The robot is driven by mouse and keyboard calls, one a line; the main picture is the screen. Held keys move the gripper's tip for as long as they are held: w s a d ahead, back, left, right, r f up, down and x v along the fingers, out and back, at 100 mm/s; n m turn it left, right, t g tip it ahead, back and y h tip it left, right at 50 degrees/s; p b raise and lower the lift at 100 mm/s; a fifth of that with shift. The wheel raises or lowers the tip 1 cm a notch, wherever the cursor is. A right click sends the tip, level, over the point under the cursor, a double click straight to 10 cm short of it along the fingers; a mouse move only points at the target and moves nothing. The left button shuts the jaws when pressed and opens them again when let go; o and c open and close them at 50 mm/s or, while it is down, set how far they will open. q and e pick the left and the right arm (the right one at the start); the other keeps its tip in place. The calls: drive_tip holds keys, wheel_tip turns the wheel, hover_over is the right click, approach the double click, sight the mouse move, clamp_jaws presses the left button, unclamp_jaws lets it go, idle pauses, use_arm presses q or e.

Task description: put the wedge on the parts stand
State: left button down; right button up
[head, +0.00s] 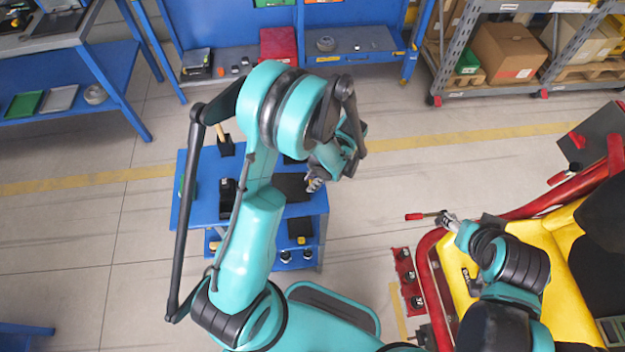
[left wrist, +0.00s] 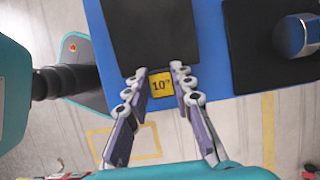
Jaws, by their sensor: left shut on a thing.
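The wedge (left wrist: 162,86) shows a yellow face marked "10" in the left wrist view. My left gripper (left wrist: 161,72) is shut on it, with one finger on each side. The wedge is at the edge of a black flat patch (left wrist: 152,30) on the blue parts stand (left wrist: 211,50). I cannot tell whether it touches the stand. In the head view my left gripper (head: 314,185) is over the right edge of the parts stand (head: 312,207), and the wedge is not clear there. My right gripper (head: 450,220) is beside a red-handled lever (head: 420,216); its fingers are too small to read.
Black holders (head: 226,147) stand on the parts stand's left half. A second black pad (left wrist: 262,62) bears a metal cylinder (left wrist: 300,36). A red and yellow cart (head: 545,245) is at the right, with a red rack (head: 404,267) beside it. Open floor (head: 370,200) lies between stand and cart.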

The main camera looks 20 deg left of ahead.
use_arm(q)
drive_tip(key=c, duration=1.3)
unclamp_jaws()
drive_tip(key=shift+f, duration=0.1)
drive_tip(key=shift+r, duration=0.2)
drive_tip(key=p+v, duration=0.3)
drive_tip(key=v, duration=0.8)
drive_tip(key=s+r+n+t+h, duration=0.4)
drive_tip(key=s+r+n+t, duration=0.5)
drive_tip(key=r, duration=0.5)
drive_tip(key=s+n, duration=0.1)
drive_tip(key=n, duration=0.1)
drive_tip(key=shift+s+a+n+t, duration=0.3)
drive_tip(key=shift+s+a+n, duration=0.05)
drive_tip(key=shift+a+n, duration=0.05)
